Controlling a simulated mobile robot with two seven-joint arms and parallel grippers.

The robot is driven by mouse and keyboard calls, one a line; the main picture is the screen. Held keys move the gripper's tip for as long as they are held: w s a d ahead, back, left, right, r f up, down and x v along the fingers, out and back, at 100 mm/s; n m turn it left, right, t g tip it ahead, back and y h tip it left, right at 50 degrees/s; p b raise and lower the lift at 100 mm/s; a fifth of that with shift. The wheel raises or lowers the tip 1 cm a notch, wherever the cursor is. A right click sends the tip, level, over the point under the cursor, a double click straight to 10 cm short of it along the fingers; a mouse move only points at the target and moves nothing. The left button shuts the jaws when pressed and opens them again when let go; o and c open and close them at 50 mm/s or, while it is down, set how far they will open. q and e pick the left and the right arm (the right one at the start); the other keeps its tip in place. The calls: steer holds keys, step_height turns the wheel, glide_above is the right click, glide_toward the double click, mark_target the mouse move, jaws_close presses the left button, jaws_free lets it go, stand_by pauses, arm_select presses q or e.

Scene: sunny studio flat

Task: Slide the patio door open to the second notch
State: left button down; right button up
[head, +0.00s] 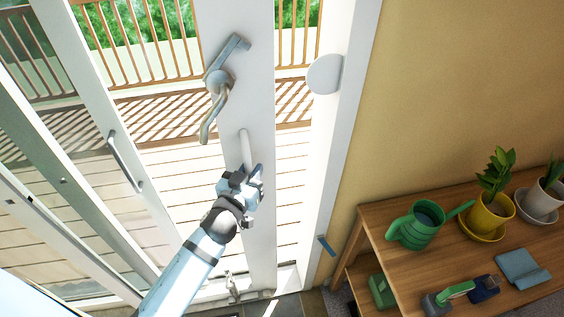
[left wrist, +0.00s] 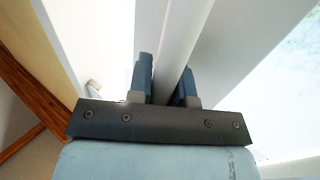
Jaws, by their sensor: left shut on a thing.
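The white patio door (head: 257,190) stands partly open, with a gap between its edge and the white frame (head: 337,130) on the right. A pale vertical bar handle (head: 245,148) is on the door's stile. A grey lever handle (head: 217,80) sits above it. My left gripper (head: 256,176) is shut around the lower part of the bar handle. In the left wrist view the bar (left wrist: 178,45) runs between the two blue-grey fingers (left wrist: 165,85). The notches cannot be made out. My right gripper is not in view.
A wooden bench (head: 385,262) stands at the right by the tan wall, holding a green watering can (head: 418,228), a yellow plant pot (head: 490,215) and a folded blue cloth (head: 522,267). Another glazed panel with a dark handle (head: 124,160) is at the left. Decking and a railing lie outside.

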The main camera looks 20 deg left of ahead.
arm_select(q)
steer(key=shift+s+a+r, duration=0.15)
steer(key=shift+s+a, duration=0.05)
steer(key=shift+a, duration=0.1)
steer(key=shift+w+d, duration=0.45)
steer(key=shift+d, duration=0.05)
steer(key=c, duration=1.1)
jaws_free()
steer(key=shift+w+d, duration=0.2)
steer(key=shift+o, duration=0.2)
steer(key=shift+s+a, duration=0.15)
steer(key=shift+a, duration=0.05)
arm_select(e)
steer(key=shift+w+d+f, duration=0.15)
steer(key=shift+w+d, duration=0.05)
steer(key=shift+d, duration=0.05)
arm_select(q)
steer(key=s+b, duration=0.3)
steer(key=s, duration=1.1)
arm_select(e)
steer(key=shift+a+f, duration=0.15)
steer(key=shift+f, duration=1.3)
